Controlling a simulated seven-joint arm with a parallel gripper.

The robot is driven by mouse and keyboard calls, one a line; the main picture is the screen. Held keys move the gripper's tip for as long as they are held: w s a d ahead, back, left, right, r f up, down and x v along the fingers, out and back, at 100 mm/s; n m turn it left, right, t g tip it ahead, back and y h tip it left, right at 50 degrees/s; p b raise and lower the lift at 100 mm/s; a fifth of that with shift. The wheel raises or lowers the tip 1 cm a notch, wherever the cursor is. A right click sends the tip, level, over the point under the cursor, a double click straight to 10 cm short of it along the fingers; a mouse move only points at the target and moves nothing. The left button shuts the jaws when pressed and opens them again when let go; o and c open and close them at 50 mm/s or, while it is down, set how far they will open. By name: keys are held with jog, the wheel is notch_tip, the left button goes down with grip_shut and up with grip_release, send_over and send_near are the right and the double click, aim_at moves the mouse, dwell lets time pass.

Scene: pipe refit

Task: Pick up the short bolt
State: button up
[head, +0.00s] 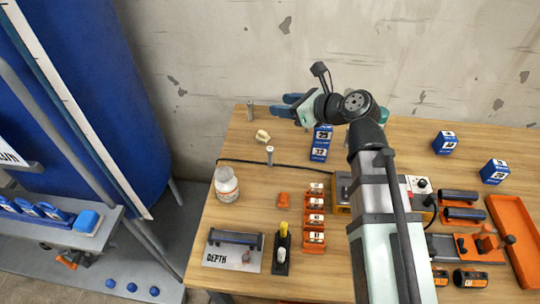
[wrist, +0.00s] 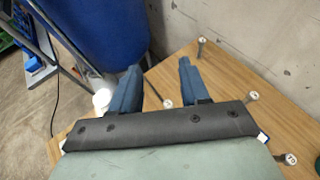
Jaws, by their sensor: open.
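Several grey bolts stand on the wooden table's back left part; I cannot tell for certain which is the short one. In the head view one bolt (head: 250,110) is near the back left corner and another (head: 270,155) is nearer the front. The wrist view shows a bolt at the table corner (wrist: 202,46), one farther right (wrist: 252,96), one at lower right (wrist: 290,158) and a dark-shanked one (wrist: 166,103) beyond the jaws, partly hidden. My gripper (head: 283,105), also in the wrist view (wrist: 159,68), is open and empty, with blue fingers apart above the table.
A black cable (head: 245,162) crosses the table. The concrete wall (head: 230,50) is close behind.

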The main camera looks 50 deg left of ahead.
send_near(270, 158)
jog(key=shift+m, duration=0.3)
jog(key=x, duration=0.5)
jog(key=shift+w+r, duration=0.15)
jog(key=shift+w, duration=0.1)
jog(key=shift+r+x, duration=0.2)
jog(key=shift+x, duration=3.6)
jog(key=shift+a, duration=0.1)
jog(key=shift+c, duration=0.3)
grip_shut()
